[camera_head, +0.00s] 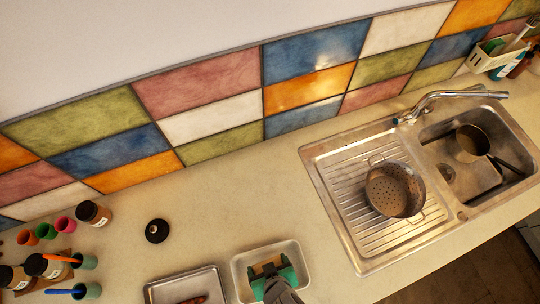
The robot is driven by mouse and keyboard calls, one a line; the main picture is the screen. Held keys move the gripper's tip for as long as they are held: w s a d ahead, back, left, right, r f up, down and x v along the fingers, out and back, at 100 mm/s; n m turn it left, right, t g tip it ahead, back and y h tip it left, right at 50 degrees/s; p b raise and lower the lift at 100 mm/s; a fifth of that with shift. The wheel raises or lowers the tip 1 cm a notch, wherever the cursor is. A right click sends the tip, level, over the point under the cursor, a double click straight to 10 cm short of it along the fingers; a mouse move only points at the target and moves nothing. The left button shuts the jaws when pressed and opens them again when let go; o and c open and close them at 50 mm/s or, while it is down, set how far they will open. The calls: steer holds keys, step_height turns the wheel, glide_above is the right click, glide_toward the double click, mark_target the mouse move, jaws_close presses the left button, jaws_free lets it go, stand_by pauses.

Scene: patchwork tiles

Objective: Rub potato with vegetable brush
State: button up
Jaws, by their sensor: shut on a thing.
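My gripper (271,274) reaches down from the bottom edge into a white rectangular tub (239,262) on the counter. Its green fingers are shut on a small brownish thing, mostly hidden by the gripper. I cannot tell whether that thing is the brush or the potato. The floor of the tub under the gripper is largely hidden. No potato or vegetable brush can be made out clearly.
A metal tray (157,292) left of the tub holds a brown thing (194,300), cut off below. A black round lid (157,231), jars (94,213) and coloured cups (65,224) stand left. Right is a sink (480,187) with a colander (394,190) on its drainboard.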

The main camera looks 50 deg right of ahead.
steer(key=s, duration=0.1)
steer(key=s+a, duration=0.1)
steer(key=s+a+p, duration=0.1)
steer(key=s, duration=0.1)
steer(key=shift+w+d+p, duration=0.15)
steer(key=shift+w+d, duration=0.2)
steer(key=shift+w, duration=0.3)
steer(key=shift+w+d+p, duration=0.15)
steer(key=shift+w+d, duration=0.15)
steer(key=shift+w, duration=0.35)
steer(key=shift+w+d+p, duration=0.15)
steer(key=shift+w+d, duration=0.2)
steer(key=shift+w, duration=0.3)
steer(key=shift+s+a+r, duration=0.15)
steer(key=shift+s+r, duration=0.05)
steer(key=shift+s, duration=0.1)
steer(key=shift+s+a+f+p, duration=0.1)
steer(key=shift+s+a+p, duration=0.25)
steer(key=shift+s, duration=0.35)
steer(key=shift+s+a+f+p, duration=0.1)
steer(key=shift+s+a, duration=0.3)
steer(key=shift+s, duration=0.3)
steer(key=r+p, duration=0.3)
steer(key=shift+s+a+r, duration=0.2)
steer(key=shift+s+r, duration=0.05)
steer(key=shift+s, duration=0.05)
step_height(320, 180, up, 5)
steer(key=p, duration=0.3)
steer(key=shift+f, duration=0.2)
